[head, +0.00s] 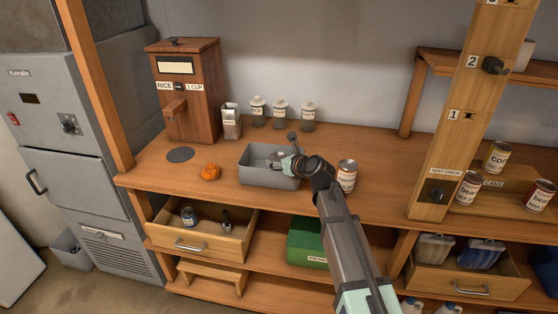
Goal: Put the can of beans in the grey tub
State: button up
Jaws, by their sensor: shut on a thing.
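The grey tub (256,178) stands on the counter in the middle of the head view. My gripper (278,160) reaches over and into the tub's right side. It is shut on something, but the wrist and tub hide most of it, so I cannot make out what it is. Two cans whose labels seem to read "bean" stand at the right: one can (468,188) near the post and another can (539,195) at the right edge. Another can (347,176) with a red and white label stands on the counter right of my wrist.
A corn can (497,157) stands behind the bean cans. The wooden post (462,120) rises between them and the tub. An orange lump (209,172) lies left of the tub. Several lidded jars (280,115) stand behind. An open drawer (200,233) juts out below.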

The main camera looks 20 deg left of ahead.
jog(key=o, duration=1.3)
jog(key=shift+c, duration=0.2)
jog(key=b+v, duration=0.1)
jog(key=v, duration=1.1)
jog(key=shift+b, duration=0.4)
jog(key=shift+r, duration=0.1)
